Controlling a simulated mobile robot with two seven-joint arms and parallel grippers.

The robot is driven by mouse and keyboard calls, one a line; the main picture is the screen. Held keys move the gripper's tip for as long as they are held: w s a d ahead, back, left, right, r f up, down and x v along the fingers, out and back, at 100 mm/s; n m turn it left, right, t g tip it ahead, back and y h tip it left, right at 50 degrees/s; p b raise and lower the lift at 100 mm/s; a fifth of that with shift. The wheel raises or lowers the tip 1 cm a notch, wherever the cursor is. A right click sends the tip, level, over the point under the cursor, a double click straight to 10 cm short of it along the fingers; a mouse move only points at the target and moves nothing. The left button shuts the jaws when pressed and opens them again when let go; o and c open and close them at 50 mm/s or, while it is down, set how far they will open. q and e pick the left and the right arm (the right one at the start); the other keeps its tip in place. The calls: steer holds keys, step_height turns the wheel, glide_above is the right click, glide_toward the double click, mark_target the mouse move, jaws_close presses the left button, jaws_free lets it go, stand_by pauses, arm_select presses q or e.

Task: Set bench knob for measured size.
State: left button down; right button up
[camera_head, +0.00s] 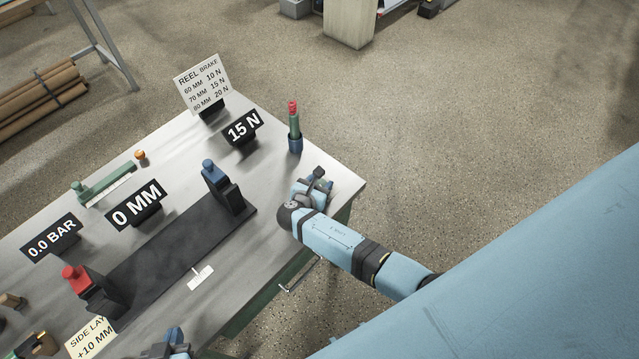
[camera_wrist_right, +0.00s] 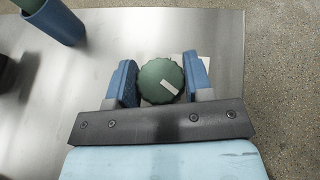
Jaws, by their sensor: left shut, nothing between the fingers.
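A round green knob (camera_wrist_right: 160,80) with a white pointer line sits on the bench in the right wrist view. The fingers of my right gripper (camera_wrist_right: 161,82) stand on either side of it, very close; I cannot tell whether they press on it. In the head view my right gripper (camera_head: 315,186) is low at the bench's right corner and hides the knob. The display (camera_head: 243,126) reads 15 N. The reel brake card (camera_head: 203,85) lists 60 MM 10 N, 70 MM 15 N, 80 MM 20 N. My left gripper (camera_head: 174,338) is shut and empty at the bottom edge, partly cut off.
A blue holder (camera_head: 295,145) with a green, red-topped tool stands behind my right gripper. A black bed (camera_head: 165,262) with blue-topped and red-topped end blocks fills the middle. Displays read 0 MM (camera_head: 136,206) and 0.0 BAR (camera_head: 52,238). A side lay card (camera_head: 90,339) reads +10 MM.

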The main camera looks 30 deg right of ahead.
steer(key=o, duration=0.4)
steer(key=p+v, duration=0.4)
steer(key=v, duration=0.2)
steer(key=shift+s+a+r, duration=0.2)
steer(key=shift+a+r, duration=0.05)
steer(key=shift+r, duration=0.05)
steer(key=shift+s+a+p, duration=0.15)
steer(key=shift+a+p, duration=0.1)
steer(key=shift+p, duration=0.1)
steer(key=shift+s+a+f, duration=0.1)
